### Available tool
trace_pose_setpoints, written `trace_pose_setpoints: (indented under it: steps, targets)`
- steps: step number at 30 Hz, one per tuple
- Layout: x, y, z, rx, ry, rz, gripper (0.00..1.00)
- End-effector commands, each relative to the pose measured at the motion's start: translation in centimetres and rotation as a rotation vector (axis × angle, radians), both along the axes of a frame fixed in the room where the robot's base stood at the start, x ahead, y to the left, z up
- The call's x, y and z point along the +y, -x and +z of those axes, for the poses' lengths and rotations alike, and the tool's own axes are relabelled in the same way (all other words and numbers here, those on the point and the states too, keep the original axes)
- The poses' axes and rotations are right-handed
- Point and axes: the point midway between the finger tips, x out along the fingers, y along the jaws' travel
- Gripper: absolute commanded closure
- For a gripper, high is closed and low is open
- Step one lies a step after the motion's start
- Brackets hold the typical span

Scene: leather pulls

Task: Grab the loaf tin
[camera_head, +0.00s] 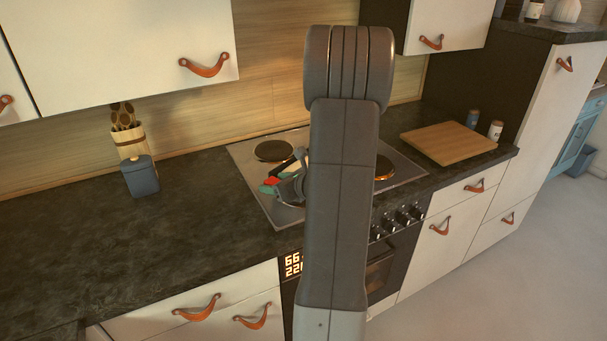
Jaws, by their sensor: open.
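I cannot make out a loaf tin for sure; my arm's large dark link hides the middle of the counter and part of the hob. What looks like part of my gripper (286,184), grey with red and teal patches, shows just left of that link, over the hob. It is open, but its fingertips are small and partly hidden. I cannot tell whether anything lies between or under them.
The hob (256,183) is set in the dark worktop (205,225). A blue lidded canister (141,178) and a utensil holder (130,143) stand left. A wooden board (448,143) and two small jars lie right. Wall cabinets (120,45) overhang the worktop, clear at left.

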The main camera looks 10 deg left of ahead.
Motion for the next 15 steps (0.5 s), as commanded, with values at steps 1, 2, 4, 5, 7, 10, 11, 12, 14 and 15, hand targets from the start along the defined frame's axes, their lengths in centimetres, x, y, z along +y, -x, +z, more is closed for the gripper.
trace_pose_setpoints:
  steps: [1,2,4,5,7,10,11,12,14,15]
  targets:
    - [0.20,-0.10,-0.08,0.000,0.000,0.000,0.40]
    - [0.25,-0.13,-0.11,0.000,0.000,0.000,0.40]
    - [0.27,-0.15,-0.13,0.000,0.000,0.000,0.40]
    - [0.25,-0.15,-0.12,0.000,0.000,-0.001,0.40]
    - [0.24,-0.15,-0.13,0.000,0.000,-0.001,0.40]
    - [0.23,-0.14,-0.12,0.000,0.000,-0.001,0.56]
    - [0.23,-0.14,-0.12,0.000,0.000,-0.001,0.62]
    - [0.23,-0.14,-0.12,0.000,0.000,0.000,0.69]
    - [0.22,-0.13,-0.11,0.000,0.000,0.000,0.81]
    - [0.22,-0.13,-0.11,0.000,0.000,0.000,0.89]
